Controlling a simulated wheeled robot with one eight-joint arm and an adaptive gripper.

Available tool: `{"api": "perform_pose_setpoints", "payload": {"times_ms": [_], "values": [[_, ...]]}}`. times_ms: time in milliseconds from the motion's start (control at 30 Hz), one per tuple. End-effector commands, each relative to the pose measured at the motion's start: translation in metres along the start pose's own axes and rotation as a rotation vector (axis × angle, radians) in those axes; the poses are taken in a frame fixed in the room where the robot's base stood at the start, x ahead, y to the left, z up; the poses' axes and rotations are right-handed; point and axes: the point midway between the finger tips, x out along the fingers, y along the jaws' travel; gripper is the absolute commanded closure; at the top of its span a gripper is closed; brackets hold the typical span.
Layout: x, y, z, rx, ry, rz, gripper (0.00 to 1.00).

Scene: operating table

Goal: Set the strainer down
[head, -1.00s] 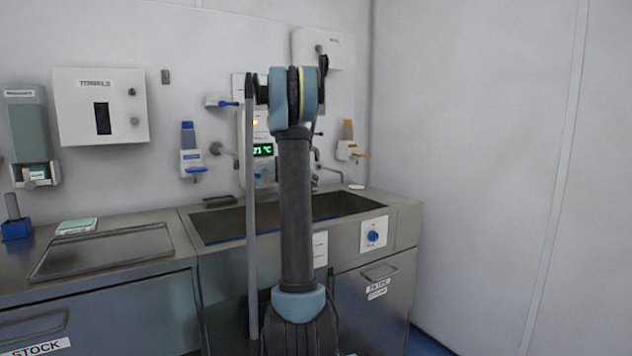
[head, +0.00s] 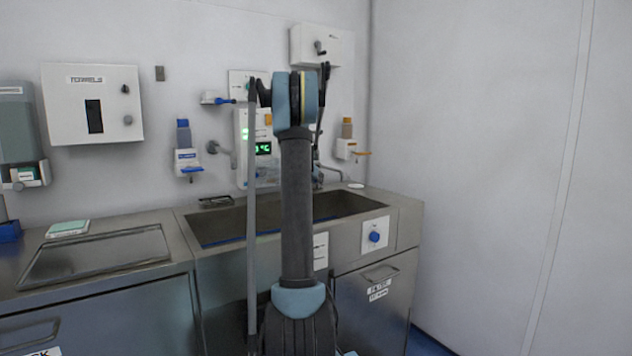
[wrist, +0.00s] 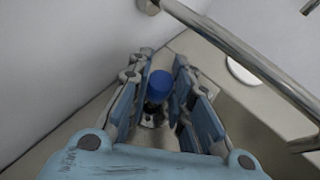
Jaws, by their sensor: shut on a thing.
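In the wrist view, a thing with a round blue knob and a dark lower part, which I take to be the strainer (wrist: 160,83), sits between the two fingers of my gripper (wrist: 162,68). My gripper is shut on it. The strainer's lower part is mostly hidden by the fingers and the wrist, and I cannot tell whether it touches the surface below. In the head view my arm hides the gripper and strainer. The steel sink (head: 226,222) lies behind the arm in that view.
A metal pipe (wrist: 240,62) crosses the upper right of the wrist view, near the fingers. A white disc (head: 356,186) lies on the counter behind the sink's right end. Dispensers, including one with a blue lever (head: 187,160), line the wall. A flat tray (head: 60,277) lies left.

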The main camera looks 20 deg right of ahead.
Motion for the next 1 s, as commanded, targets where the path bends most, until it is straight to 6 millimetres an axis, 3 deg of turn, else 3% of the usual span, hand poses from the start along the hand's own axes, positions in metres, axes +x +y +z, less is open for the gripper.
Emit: {"api": "perform_pose_setpoints", "payload": {"times_ms": [33,67,133,167,633,1000], "values": [[0.0,0.001,-0.001,0.0,0.0,0.0,1.0],[0.0,0.001,-0.001,0.0,0.0,0.001,0.78],[0.0,0.001,-0.001,-0.001,0.0,0.001,0.62],[0.0,0.001,-0.001,-0.001,0.0,0.001,0.6],[-0.009,0.002,0.0,-0.002,0.0,0.002,0.6],[-0.07,0.002,-0.027,-0.002,0.0,0.003,0.6]]}}
